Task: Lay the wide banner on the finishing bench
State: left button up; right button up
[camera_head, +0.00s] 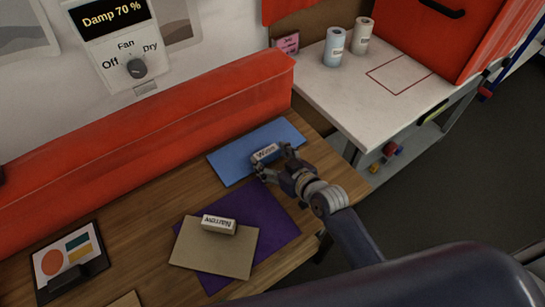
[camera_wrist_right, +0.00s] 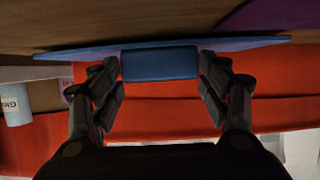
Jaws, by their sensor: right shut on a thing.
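A blue rectangular sheet (camera_head: 230,162), which appears to be the wide banner, is at the far right part of the wooden bench. It carries a block labelled "Wide" (camera_head: 265,152). My right gripper (camera_head: 273,160) is shut on this block. In the right wrist view the blue face of the block (camera_wrist_right: 160,64) sits between the two fingers, with the blue sheet (camera_wrist_right: 75,53) beyond it. I cannot tell whether the sheet touches the wood. No bench is labelled as the finishing bench; a white-topped table (camera_head: 340,95) stands at the right. My left gripper is not in view.
A purple sheet (camera_head: 285,222) and a tan sheet (camera_head: 190,250) with a "Narrow" block (camera_head: 219,224) lie nearby. Two rolls (camera_head: 334,47) (camera_head: 361,36) and a red outlined rectangle (camera_head: 398,75) are on the white table. A red padded ledge (camera_head: 130,135) backs the wooden bench.

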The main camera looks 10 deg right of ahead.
jog(key=shift+f, duration=0.15)
jog(key=o, duration=1.1)
jog(key=shift+f, duration=0.1)
jog(key=b+v, duration=0.1)
jog(key=v, duration=0.9)
jog(key=shift+s+d, duration=0.15)
jog(key=shift+s, duration=0.15)
jog(key=shift+s+d+r, duration=0.2)
jog(key=shift+s+r, duration=0.3)
jog(key=shift+s, duration=0.05)
